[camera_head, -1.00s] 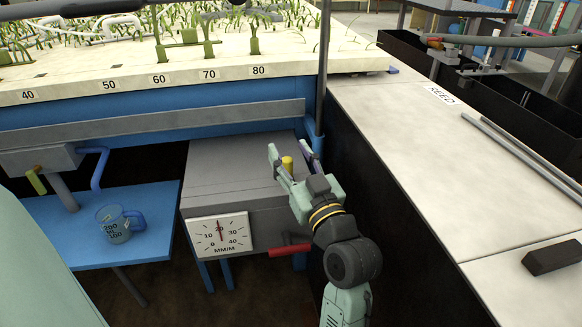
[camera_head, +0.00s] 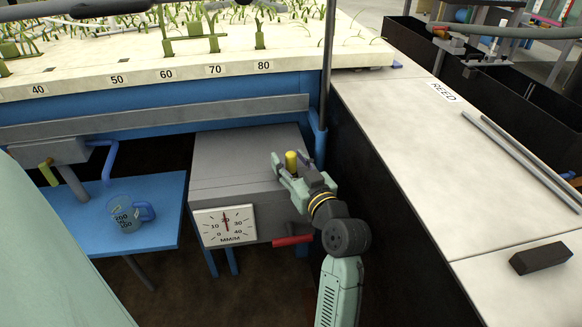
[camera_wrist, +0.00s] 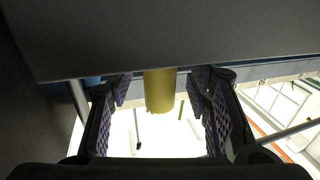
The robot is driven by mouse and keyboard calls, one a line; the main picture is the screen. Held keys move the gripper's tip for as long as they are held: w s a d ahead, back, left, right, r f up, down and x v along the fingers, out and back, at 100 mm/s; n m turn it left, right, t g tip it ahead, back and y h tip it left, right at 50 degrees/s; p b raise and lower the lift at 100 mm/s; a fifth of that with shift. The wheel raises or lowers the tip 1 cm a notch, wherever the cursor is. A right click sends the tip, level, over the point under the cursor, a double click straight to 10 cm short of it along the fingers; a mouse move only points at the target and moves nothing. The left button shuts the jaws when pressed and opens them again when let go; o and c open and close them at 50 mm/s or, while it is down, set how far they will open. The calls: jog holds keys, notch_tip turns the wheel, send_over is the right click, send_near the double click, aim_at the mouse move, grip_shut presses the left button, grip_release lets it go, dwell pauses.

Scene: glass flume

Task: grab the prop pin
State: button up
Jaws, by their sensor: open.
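The prop pin appears to be the short yellow cylinder (camera_head: 291,161) on the right part of the grey box's top. In the wrist view the yellow pin (camera_wrist: 159,90) shows between the two finger pads, with a gap on each side. My gripper (camera_head: 290,167) is open, its fingers on either side of the pin. The pin's lower end is hidden behind the gripper in the head view.
The grey box (camera_head: 235,160) carries a dial (camera_head: 226,227) and a red handle (camera_head: 292,240). A blue shelf (camera_head: 165,210) with a measuring jug (camera_head: 126,218) stands left. The blue-sided bed (camera_head: 200,85) is behind; a pale bench (camera_head: 410,150) is right.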

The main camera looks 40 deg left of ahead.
jog(key=shift+c, duration=0.4)
grip_shut()
jog(key=shift+r, duration=0.1)
